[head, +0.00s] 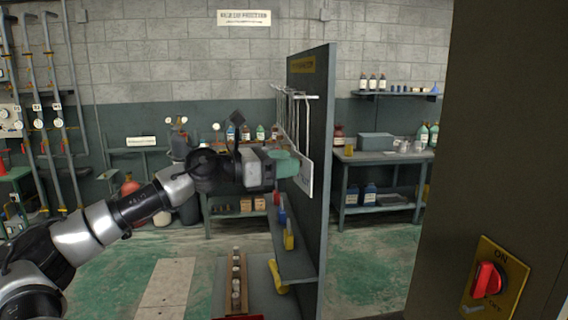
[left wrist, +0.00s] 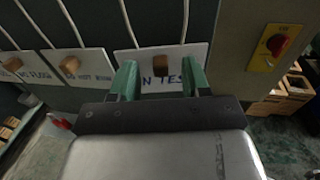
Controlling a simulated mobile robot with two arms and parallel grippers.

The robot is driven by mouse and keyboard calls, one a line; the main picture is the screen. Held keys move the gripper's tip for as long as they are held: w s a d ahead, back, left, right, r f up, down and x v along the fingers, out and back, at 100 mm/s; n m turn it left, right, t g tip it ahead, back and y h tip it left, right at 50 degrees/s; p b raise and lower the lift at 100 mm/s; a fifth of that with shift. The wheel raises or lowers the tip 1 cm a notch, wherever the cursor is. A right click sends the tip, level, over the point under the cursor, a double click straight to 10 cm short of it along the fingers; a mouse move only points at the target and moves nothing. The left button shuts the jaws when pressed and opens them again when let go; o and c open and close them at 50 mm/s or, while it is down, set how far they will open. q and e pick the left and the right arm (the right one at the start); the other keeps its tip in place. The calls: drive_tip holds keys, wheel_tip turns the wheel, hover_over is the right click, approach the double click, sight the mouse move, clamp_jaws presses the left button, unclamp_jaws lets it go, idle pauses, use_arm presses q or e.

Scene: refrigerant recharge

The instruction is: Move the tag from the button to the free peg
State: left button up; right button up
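A row of white tags with blue lettering hangs on pale cords along a dark panel. In the left wrist view the nearest tag (left wrist: 147,57) has a wooden block (left wrist: 162,65) on its face. My left gripper (head: 288,163) is at the panel in the head view, beside a white tag (head: 304,180). In the left wrist view its two green fingers (left wrist: 160,78) are apart, one on each side of the block, with gaps showing. A red knob (head: 487,281) on a yellow plate marked ON is at the right in the head view. My right gripper is not in view.
Two more tags (left wrist: 77,66) hang to the left in the left wrist view. A red button on a yellow plate (left wrist: 265,60) is right of the tags. The dark upright panel (head: 324,120) carries hanging rods. A shelf with blue and yellow items (head: 288,240) juts out below.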

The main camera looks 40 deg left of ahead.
use_arm(q)
drive_tip(key=shift+s, duration=0.1)
drive_tip(key=b+v, duration=0.5)
drive_tip(key=v, duration=0.5)
drive_tip(key=shift+s+a, duration=0.2)
drive_tip(key=shift+s, duration=0.1)
